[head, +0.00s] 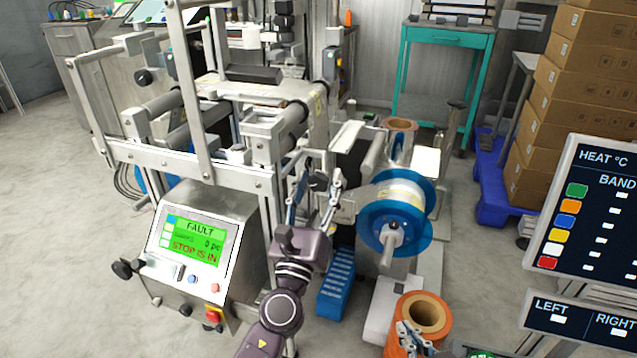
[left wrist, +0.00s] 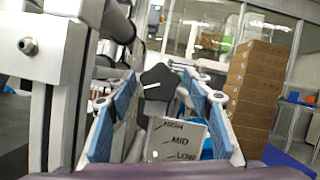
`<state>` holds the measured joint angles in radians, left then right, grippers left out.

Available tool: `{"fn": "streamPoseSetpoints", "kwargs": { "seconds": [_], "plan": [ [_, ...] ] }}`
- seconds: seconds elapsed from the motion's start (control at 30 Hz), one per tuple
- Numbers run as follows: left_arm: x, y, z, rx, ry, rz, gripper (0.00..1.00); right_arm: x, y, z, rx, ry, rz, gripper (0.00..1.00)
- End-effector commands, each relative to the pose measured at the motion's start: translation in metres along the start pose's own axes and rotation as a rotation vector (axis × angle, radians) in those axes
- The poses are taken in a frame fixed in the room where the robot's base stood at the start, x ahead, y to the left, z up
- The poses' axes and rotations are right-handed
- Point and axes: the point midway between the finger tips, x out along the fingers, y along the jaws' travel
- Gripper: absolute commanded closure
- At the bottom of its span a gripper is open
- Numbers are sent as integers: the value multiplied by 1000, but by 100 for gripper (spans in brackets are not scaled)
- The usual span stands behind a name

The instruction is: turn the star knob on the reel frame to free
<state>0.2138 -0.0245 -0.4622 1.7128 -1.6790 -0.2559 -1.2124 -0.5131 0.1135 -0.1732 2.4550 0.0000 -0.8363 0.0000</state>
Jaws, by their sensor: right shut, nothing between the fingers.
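The dark star knob (left wrist: 158,82) with a white pointer line shows in the left wrist view, between the fingertips of my left gripper (left wrist: 161,77). The pointer line lies nearly level and points left. A plate (left wrist: 180,139) below the knob reads HIGH, MID and LOW; no FREE mark is visible. In the head view my left gripper (head: 319,178) is open at the reel frame (head: 262,182), with the dark knob (head: 318,182) partly hidden by its fingers. I cannot tell whether the fingers touch it. My right gripper (head: 416,338) is shut and empty by the orange reel.
A blue-flanged reel (head: 415,232) sits on a spindle right of my left gripper. An orange reel (head: 432,305) stands in front. A fault panel (head: 196,245) is at left, and a HEAT panel (head: 590,215) at right. Stacked boxes (head: 580,100) stand at back right.

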Motion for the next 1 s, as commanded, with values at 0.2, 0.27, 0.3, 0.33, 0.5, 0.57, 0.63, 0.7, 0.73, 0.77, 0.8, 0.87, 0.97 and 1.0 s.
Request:
{"fn": "streamPoseSetpoints", "kwargs": {
  "seconds": [0.2,0.27,0.3,0.33,0.5,0.57,0.63,0.7,0.73,0.77,0.8,0.87,0.97,1.0],
  "plan": [
    [0,0,0,1,0,0,51,0,0,-1,0,3,0,100],
    [-1,0,0,1,0,0,51,-1,1,-4,-2,8,1,100],
    [-2,0,0,2,0,0,51,-1,1,-4,-3,8,1,100],
    [-4,0,0,2,0,-1,51,0,1,-4,-2,8,0,100],
    [-30,0,-1,3,3,-1,51,0,0,-3,-2,6,0,100],
    [-43,1,-2,5,4,-1,51,0,0,-2,-1,5,0,100],
    [-59,0,-2,4,4,-2,51,0,0,-2,-1,5,0,100],
    [-74,0,-1,4,4,-2,51,0,0,-2,-1,5,-1,100],
    [-80,0,-1,3,3,-2,51,0,0,-2,-1,5,-1,100],
    [-86,1,-1,4,4,-1,51,0,0,-2,-1,5,-1,100],
    [-93,0,-1,3,3,-2,51,0,0,-2,-1,4,-1,100],
    [-102,0,-1,2,3,-2,51,0,0,-2,-1,4,-1,100],
    [-113,0,0,3,1,-1,51,0,0,-2,-1,4,-1,100],
    [-116,0,0,2,1,-1,51,0,0,-2,-1,4,-1,100]
  ]
}}
